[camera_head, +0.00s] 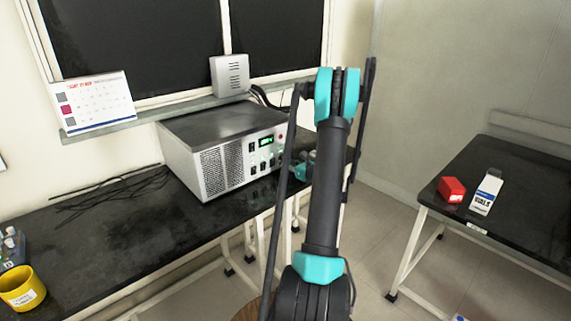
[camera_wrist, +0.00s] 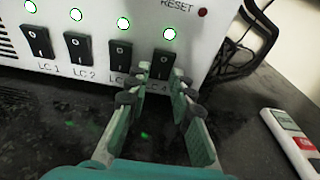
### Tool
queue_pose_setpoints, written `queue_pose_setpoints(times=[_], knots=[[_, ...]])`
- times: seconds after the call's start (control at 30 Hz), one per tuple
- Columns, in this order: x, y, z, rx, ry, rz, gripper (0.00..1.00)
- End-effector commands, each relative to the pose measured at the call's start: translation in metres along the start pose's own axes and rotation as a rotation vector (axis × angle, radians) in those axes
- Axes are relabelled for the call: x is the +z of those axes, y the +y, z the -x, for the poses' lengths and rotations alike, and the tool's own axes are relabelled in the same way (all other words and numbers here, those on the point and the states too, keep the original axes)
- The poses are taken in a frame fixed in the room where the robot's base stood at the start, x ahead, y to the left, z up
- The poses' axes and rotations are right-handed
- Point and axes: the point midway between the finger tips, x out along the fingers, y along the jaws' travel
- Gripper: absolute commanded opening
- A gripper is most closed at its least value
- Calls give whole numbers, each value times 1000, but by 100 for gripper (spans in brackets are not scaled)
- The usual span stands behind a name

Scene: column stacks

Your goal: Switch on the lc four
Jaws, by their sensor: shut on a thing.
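The LC 4 switch (camera_wrist: 163,64) is a black rocker at the right end of a row on the white front panel. My gripper (camera_wrist: 160,74) has its fingertips on either side of this switch, shut on it. The fingers hide part of the switch and its label, and I cannot tell which way the rocker is tipped. The green lamp above it (camera_wrist: 170,34) is lit. The box with the panel (camera_head: 228,150) stands on the black bench in the head view, where my arm hides its right part and my gripper is hard to make out.
LC 1 (camera_wrist: 37,42), LC 2 (camera_wrist: 78,47) and another switch (camera_wrist: 119,56) are left of my gripper, with lit green lamps above. A red RESET button (camera_wrist: 203,12) is at upper right. A white item (camera_wrist: 291,143) lies at right. A yellow cup (camera_head: 22,289) stands at far left.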

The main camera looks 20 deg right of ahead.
Motion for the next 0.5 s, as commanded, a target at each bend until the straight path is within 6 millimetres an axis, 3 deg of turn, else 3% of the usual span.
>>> queue_pose_setpoints(times=[0.03,0.07,0.13,0.5], knots=[[0,0,0,0,0,0,0],[0,0,0,0,1,0,23],[0,0,0,0,1,0,31],[0,-1,6,-1,1,0,31]])
